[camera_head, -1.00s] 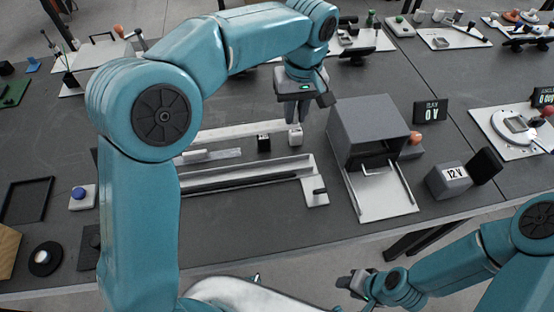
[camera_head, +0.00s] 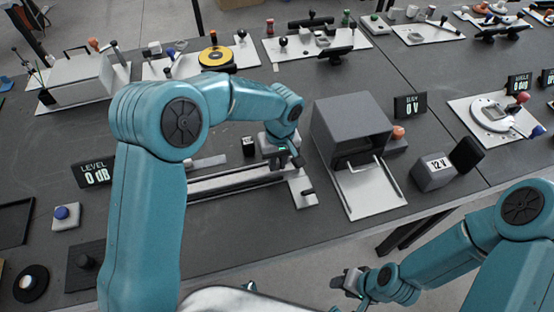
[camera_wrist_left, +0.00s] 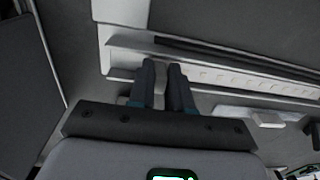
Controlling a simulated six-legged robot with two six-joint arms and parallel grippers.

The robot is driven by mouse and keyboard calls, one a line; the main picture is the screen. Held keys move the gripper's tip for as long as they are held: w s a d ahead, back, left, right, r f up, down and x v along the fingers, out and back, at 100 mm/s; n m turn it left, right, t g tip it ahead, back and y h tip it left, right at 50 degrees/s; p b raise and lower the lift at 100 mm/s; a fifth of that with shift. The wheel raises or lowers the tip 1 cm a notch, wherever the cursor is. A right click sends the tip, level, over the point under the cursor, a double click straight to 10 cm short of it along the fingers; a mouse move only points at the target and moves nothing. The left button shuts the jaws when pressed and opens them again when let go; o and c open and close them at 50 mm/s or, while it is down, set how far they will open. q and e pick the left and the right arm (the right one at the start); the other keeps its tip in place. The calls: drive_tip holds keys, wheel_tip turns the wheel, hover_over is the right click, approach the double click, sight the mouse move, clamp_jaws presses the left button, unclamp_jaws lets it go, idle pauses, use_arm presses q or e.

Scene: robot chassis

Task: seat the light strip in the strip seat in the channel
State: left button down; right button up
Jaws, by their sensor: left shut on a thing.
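The channel (camera_head: 235,183) is a long pale rail with a dark slot, lying left to right in front of my left arm. It also shows across the upper wrist view (camera_wrist_left: 240,52). My left gripper (camera_head: 287,160) is down at the channel's right end, its fingers (camera_wrist_left: 162,68) close together. They are shut on the light strip (camera_wrist_left: 225,76), a pale bar with a row of small marks along it. The strip lies along the channel's near side in the wrist view; I cannot tell whether it touches the seat. My right gripper (camera_head: 350,283) is off the table's front edge, its jaws unclear.
A black block (camera_head: 248,146) and a grey piece with a pale handle (camera_head: 205,162) are behind the channel. A grey box with an open front (camera_head: 350,125) stands to the right. The table front is mostly clear.

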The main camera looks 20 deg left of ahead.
use_arm(q)
drive_tip(key=c, duration=1.5)
unclamp_jaws()
drive_tip(key=shift+f, duration=0.15)
drive_tip(key=o, duration=0.4)
drive_tip(key=shift+o, duration=0.2)
drive_tip(key=shift+r, duration=0.3)
wheel_tip(320, 180, up, 12)
drive_tip(key=shift+w+d, duration=0.15)
drive_tip(key=shift+d, duration=0.2)
